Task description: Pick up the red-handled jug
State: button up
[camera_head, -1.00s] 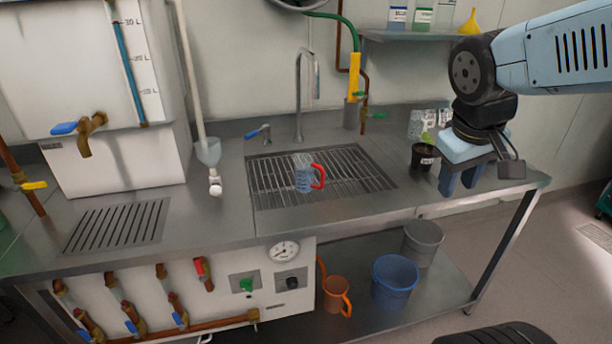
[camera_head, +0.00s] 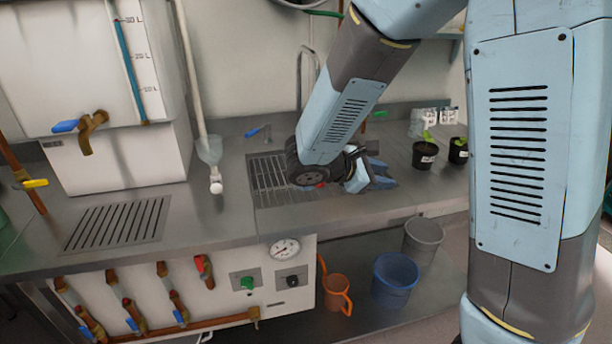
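The red-handled jug (camera_head: 320,185) is almost wholly hidden behind my arm. Only a small bit of red shows at the lower edge of my wrist, over the sink grating. My gripper (camera_head: 386,175) is just right of that red bit, low over the steel bench near the grating's right end. Its two blue fingers point to the right in the picture, away from the jug, with a gap between them. Nothing shows between the fingers.
The slatted sink grating (camera_head: 262,180) is partly covered by my arm. Two black plant pots (camera_head: 424,155) stand at the bench's right. A tap with a blue lever (camera_head: 254,132) is behind. An orange jug (camera_head: 336,292) and a blue bucket (camera_head: 395,278) are on the lower shelf.

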jog(key=w+a+f+n+t, duration=0.3)
jog(key=a+f+n+t, duration=0.15)
jog(key=a, duration=0.35)
jog(key=n+t+y, duration=0.3)
jog(key=n+t, duration=0.3)
jog(key=n, duration=0.2)
send_near(323, 186)
jog(key=s+r, duration=0.1)
jog(key=s+a+r, duration=0.1)
jog(key=r, duration=0.2)
jog(key=shift+s+a+r, duration=0.25)
jog(key=shift+s+r, duration=0.1)
jog(key=shift+s, duration=0.05)
jog(key=shift+y, duration=0.3)
jog(key=x, duration=0.8)
jog(key=shift+w+f, duration=0.15)
jog(key=shift+f+x, duration=0.15)
jog(key=shift+x, duration=1.2)
jog(key=shift+f+x, duration=0.15)
jog(key=shift+x, duration=1.2)
jog(key=shift+d, duration=0.1)
jog(key=shift+c, duration=0.5)
grip_shut()
